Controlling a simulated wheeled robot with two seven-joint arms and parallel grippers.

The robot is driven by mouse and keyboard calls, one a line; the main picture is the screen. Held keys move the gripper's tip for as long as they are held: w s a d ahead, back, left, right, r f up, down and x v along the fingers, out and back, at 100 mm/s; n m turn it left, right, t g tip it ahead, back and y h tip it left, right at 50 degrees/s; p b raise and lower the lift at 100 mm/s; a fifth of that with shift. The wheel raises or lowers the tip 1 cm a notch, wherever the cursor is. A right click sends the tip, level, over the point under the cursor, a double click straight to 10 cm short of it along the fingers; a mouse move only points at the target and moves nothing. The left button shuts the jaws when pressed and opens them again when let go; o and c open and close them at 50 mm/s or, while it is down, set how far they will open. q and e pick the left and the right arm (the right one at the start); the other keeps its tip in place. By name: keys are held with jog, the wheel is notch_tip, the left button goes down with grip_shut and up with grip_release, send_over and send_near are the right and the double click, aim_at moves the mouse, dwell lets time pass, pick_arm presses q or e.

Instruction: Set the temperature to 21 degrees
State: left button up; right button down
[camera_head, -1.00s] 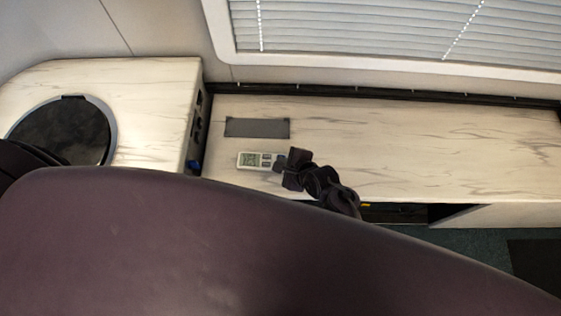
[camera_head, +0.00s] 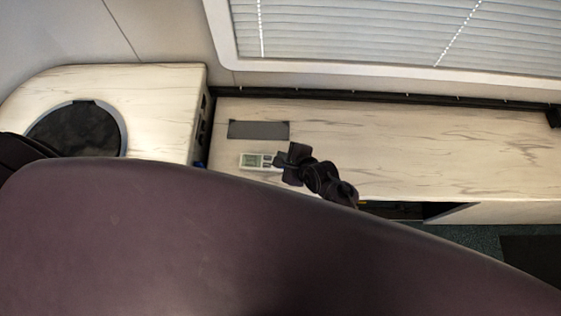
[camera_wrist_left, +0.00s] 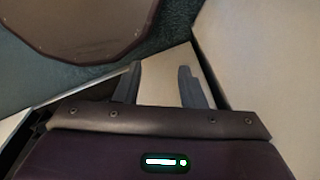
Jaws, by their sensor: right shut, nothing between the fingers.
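A small white remote (camera_head: 254,161) with a grey-green display lies on the light wood-look counter (camera_head: 430,150). The digits on its display are too small to read in the head view. My right gripper (camera_head: 280,162) is shut and empty at the right end of the remote, over its button side. I cannot tell whether the fingertips touch a button. My left gripper (camera_wrist_left: 160,85) shows in the left wrist view with its two fingers apart and nothing between them, away from the remote.
A dark grey flat plate (camera_head: 258,130) is set in the counter behind the remote. At the left is a higher cabinet (camera_head: 160,90) with a round dark inset (camera_head: 75,130). A window blind (camera_head: 390,30) is behind. The counter's right side is clear.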

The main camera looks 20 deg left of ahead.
dwell(0.4)
pick_arm(q)
grip_shut()
dwell(1.6)
